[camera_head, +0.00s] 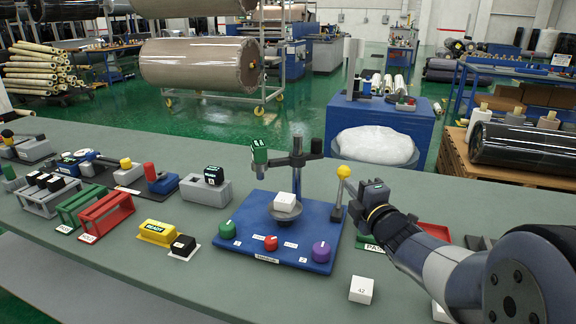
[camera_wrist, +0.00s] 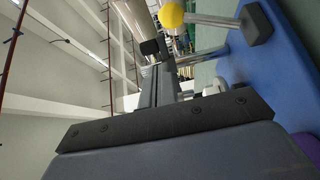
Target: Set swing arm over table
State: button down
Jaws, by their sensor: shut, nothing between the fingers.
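A blue fixture base (camera_head: 262,240) stands on the bench and carries a grey post (camera_head: 297,170). A swing arm (camera_head: 280,160) runs across the post, with a green head (camera_head: 259,151) at its left end and a black knob (camera_head: 316,149) at its right. The head hangs up and left of a white block (camera_head: 286,201) on a small round table (camera_head: 285,214). A lever with a yellow ball (camera_head: 343,172) stands at the base's right edge; the ball also shows in the wrist view (camera_wrist: 171,15). My gripper (camera_head: 372,196) is shut and empty, just right of the lever, apparently apart from it.
Green (camera_head: 227,229), red (camera_head: 271,243) and purple (camera_head: 321,251) buttons line the base's front. A white block marked 42 (camera_head: 361,289) lies in front of my arm. A red tray (camera_head: 433,231) is partly hidden behind it.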

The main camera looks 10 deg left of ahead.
aim_at(323, 157)
jog(key=shift+s+f, duration=0.1)
jog(key=shift+s, duration=0.1)
jog(key=p+x, duration=0.2)
jog(key=x, duration=1.2)
jog(key=shift+w, duration=0.15)
